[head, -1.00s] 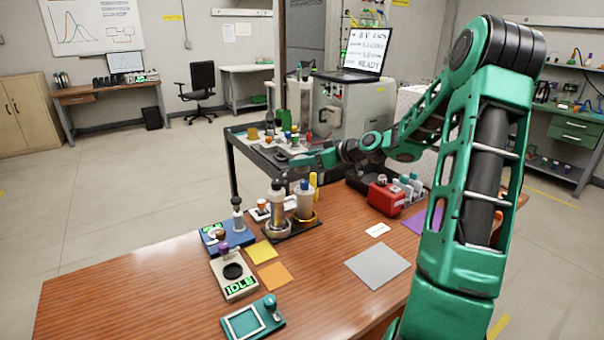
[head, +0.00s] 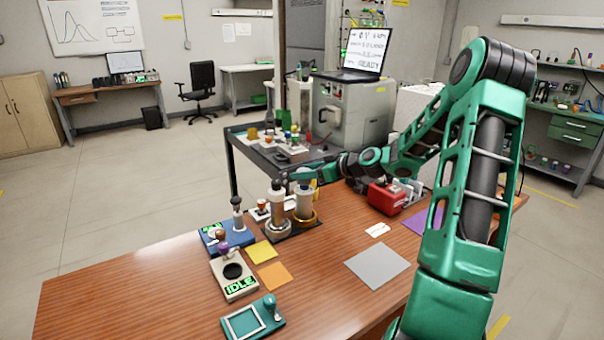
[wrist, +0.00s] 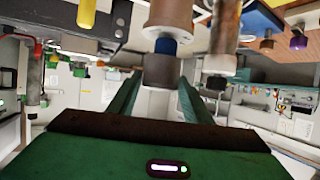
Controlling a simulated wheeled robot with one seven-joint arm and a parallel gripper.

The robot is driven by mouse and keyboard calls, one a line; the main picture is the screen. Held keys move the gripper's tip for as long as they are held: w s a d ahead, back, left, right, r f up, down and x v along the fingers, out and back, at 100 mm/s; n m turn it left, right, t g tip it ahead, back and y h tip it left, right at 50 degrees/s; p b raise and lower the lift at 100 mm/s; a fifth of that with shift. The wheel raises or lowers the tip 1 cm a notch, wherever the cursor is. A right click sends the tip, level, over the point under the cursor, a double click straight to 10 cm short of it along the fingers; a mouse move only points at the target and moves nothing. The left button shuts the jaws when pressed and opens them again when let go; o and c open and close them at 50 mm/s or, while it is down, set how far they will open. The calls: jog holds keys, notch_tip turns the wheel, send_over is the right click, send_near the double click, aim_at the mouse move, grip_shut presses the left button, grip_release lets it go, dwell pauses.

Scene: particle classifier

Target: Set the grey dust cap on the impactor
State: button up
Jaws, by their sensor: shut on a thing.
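My gripper (head: 303,176) is over the right of two upright columns on a dark base. It also shows in the wrist view (wrist: 160,88), where the scene appears upside down. Its green fingers are shut on a grey, short cylinder (wrist: 162,72), which looks like the dust cap. The column under it, seemingly the impactor (head: 304,205), is pale with a brass foot. Its blue top (wrist: 166,47) lies right against the cap's edge in the wrist view. I cannot tell whether they touch. In the head view my gripper hides the cap and the blue top.
A blue unit (head: 228,240), an IDLE device (head: 235,278) and a teal tray (head: 252,318) sit further left and front. A red box (head: 386,198) is right.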

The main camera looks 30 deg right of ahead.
jog(key=shift+f, duration=0.4)
jog(key=o, duration=1)
jog(key=shift+r, duration=0.25)
jog(key=r+v, duration=0.1)
jog(key=v, duration=1.1)
jog(key=s+a+f+m+g+h, duration=0.2)
jog(key=s+a+f+g, duration=0.45)
jog(key=s+a, duration=0.3)
jog(key=s+a+r+m+g+h, duration=0.1)
jog(key=s+m+g, duration=0.1)
jog(key=s, duration=0.7)
jog(key=s+a+r+m+g+h, duration=0.1)
jog(key=s+m, duration=0.3)
jog(key=s, duration=0.5)
jog(key=s+a+r+m+g+h, duration=0.1)
jog(key=s+m+g, duration=0.2)
jog(key=s, duration=0.6)
jog(key=shift+a+r, duration=0.15)
jog(key=shift+r, duration=0.1)
